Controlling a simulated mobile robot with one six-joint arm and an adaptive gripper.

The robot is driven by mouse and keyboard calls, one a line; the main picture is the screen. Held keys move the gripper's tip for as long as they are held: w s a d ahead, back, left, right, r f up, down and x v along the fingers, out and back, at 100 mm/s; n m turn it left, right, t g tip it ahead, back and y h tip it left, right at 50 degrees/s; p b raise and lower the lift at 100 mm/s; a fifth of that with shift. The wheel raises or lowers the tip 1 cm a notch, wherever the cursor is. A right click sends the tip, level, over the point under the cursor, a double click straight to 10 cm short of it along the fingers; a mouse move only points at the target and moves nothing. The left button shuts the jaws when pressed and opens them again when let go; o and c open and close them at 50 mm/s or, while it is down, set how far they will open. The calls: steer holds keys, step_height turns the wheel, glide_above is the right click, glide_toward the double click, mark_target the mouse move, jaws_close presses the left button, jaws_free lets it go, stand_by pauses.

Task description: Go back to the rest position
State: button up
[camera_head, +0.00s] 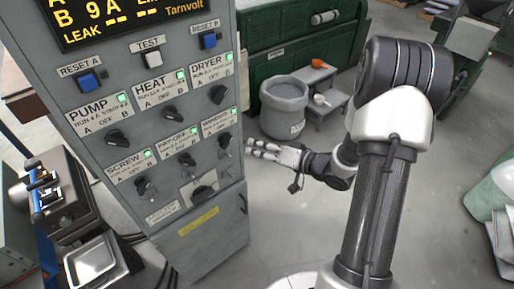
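My gripper (254,148) is at the right edge of the grey control cabinet (205,248), pointing left toward it at the height of the lower knob row. My arm reaches in from the right and bends down to it. The gripper is small in the picture, so I cannot tell whether its fingers are open or shut, or whether they touch the cabinet. No held object shows. The nearest knob (224,140) is the rightmost of the lower row, just left of the fingertips.
The cabinet has several knobs, green lights and blue buttons. A grey bucket (284,108) and a small step stand (324,95) stand behind my gripper, before a green machine (290,45). A metal tray (92,258) is at lower left.

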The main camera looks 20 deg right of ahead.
steer(key=shift+w, duration=0.1)
steer(key=s+d+r+n+g+h+b, duration=0.1)
steer(key=s+d+r+g+h+b, duration=0.3)
steer(key=r+h, duration=0.6)
steer(key=s+a+f+g+b, duration=0.1)
steer(key=s+a, duration=0.2)
steer(key=s, duration=0.4)
steer(key=s+a+f+n+g+y+b, duration=0.1)
steer(key=s+a, duration=0.3)
steer(key=s, duration=0.4)
steer(key=s+a+f+g+b, duration=0.1)
steer(key=s+a+b, duration=0.2)
steer(key=s, duration=0.5)
steer(key=shift+s+a+n, duration=0.25)
steer(key=shift+a+n, duration=0.05)
steer(key=shift+a, duration=0.25)
steer(key=shift+f, duration=0.1)
